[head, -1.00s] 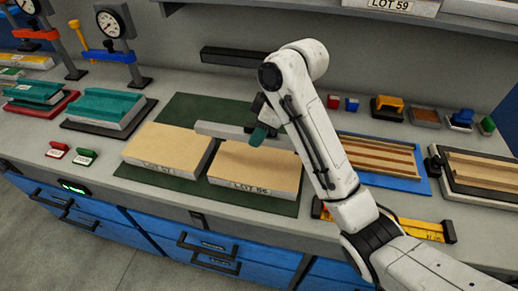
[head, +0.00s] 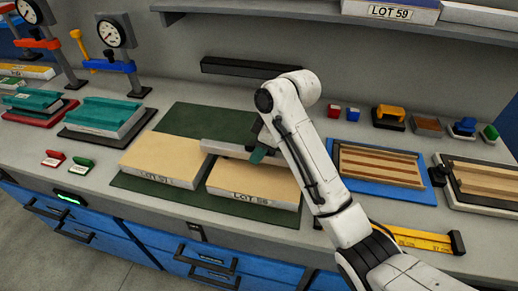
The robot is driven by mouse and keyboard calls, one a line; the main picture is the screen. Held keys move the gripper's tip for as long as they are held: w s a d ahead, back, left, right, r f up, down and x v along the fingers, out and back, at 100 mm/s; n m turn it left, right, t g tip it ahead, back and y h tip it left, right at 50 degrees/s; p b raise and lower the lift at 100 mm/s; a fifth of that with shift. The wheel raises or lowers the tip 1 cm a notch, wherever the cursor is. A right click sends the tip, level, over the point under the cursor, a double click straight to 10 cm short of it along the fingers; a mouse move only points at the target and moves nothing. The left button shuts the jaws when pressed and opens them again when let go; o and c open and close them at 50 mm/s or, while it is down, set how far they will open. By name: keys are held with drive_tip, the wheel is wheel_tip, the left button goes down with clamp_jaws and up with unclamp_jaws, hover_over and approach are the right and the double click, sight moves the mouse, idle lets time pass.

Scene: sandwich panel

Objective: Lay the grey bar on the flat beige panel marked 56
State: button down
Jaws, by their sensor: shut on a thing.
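My gripper (head: 258,154), with dark green fingertips, is shut on the grey bar (head: 222,147). The bar lies across the back part of the flat beige panel marked 56 (head: 250,182), the right one of two beige panels. Its left end is near the gap between the panels. I cannot tell whether the bar touches the panel or is just above it. My arm hides the bar's right part and some of the panel's right side.
The other beige panel (head: 160,157) lies left on the same dark green mat (head: 205,118). A blue tray with wooden strips (head: 378,166) is right of my arm. A yellow ruler (head: 415,238) lies at the front edge. Teal-topped blocks (head: 105,113) and dial gauge stands (head: 112,32) are left.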

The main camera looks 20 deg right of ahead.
drive_tip(key=shift+f, duration=0.25)
drive_tip(key=c, duration=0.8)
unclamp_jaws()
drive_tip(key=shift+f, duration=0.1)
drive_tip(key=shift+o, duration=0.2)
drive_tip(key=shift+r, duration=0.55)
drive_tip(key=p+v, duration=0.5)
drive_tip(key=v, duration=0.6)
drive_tip(key=shift+r, duration=0.35)
drive_tip(key=shift+d, duration=0.15)
